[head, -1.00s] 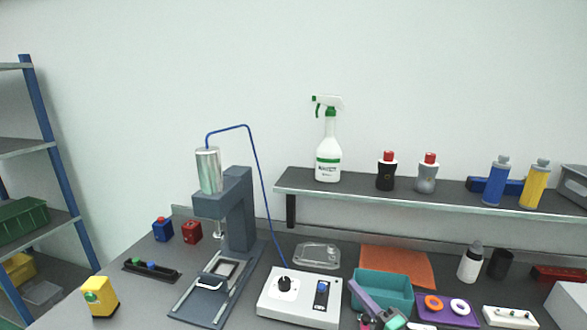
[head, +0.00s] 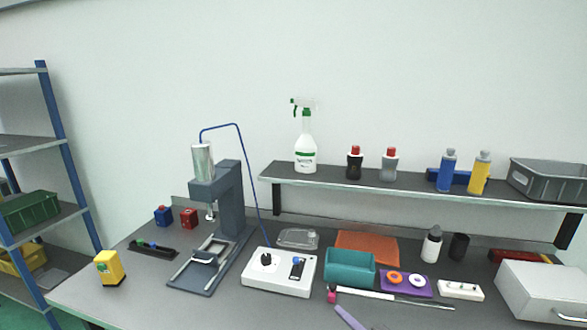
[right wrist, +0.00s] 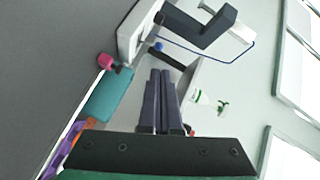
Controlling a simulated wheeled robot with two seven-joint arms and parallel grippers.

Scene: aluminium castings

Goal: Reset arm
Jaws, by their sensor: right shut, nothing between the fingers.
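The tips of my right gripper (head: 341,310) show as a small purple-grey piece at the bottom edge of the head view, in front of the table's objects. In the right wrist view the two dark fingers of my right gripper (right wrist: 161,74) lie side by side, shut, with nothing between them. The rest of the right arm is out of the head view. My left gripper is not in view.
A teal bin (head: 350,270), a thin rod-like tool (head: 385,297) and a pink item (head: 332,294) lie near the right gripper. A press (head: 228,205) and a white control box (head: 278,278) stand left. A shelf (head: 420,191) holds bottles.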

